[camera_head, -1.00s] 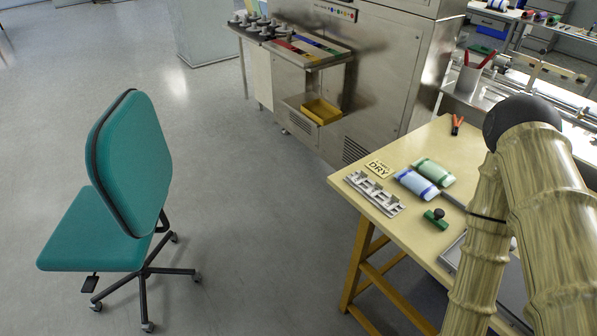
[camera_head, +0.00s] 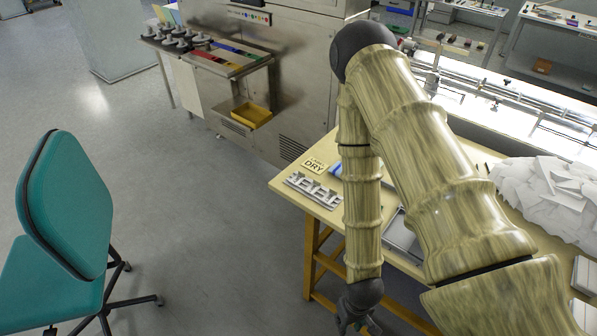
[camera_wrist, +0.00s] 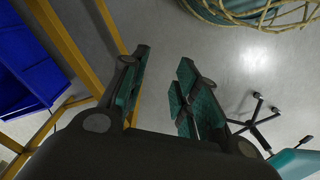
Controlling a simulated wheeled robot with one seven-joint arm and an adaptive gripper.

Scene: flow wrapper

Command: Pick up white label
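I cannot pick out a white label for certain in either view now. A small cream card printed "DRY" (camera_head: 315,165) lies flat near the far left corner of the table (camera_head: 283,183). My gripper (camera_head: 358,318) hangs low in front of the table's side in the head view, partly cut off by the bottom edge. In the wrist view my gripper (camera_wrist: 160,85) has its two fingers apart, with only floor between them. My arm covers much of the tabletop in the head view.
A grey notched rack (camera_head: 313,190) lies beside the card. A crumpled white heap (camera_head: 548,192) is at the right. A teal chair (camera_head: 65,210) stands at the left on open floor. The wrist view shows yellow table legs (camera_wrist: 65,45) and a blue bin (camera_wrist: 25,75).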

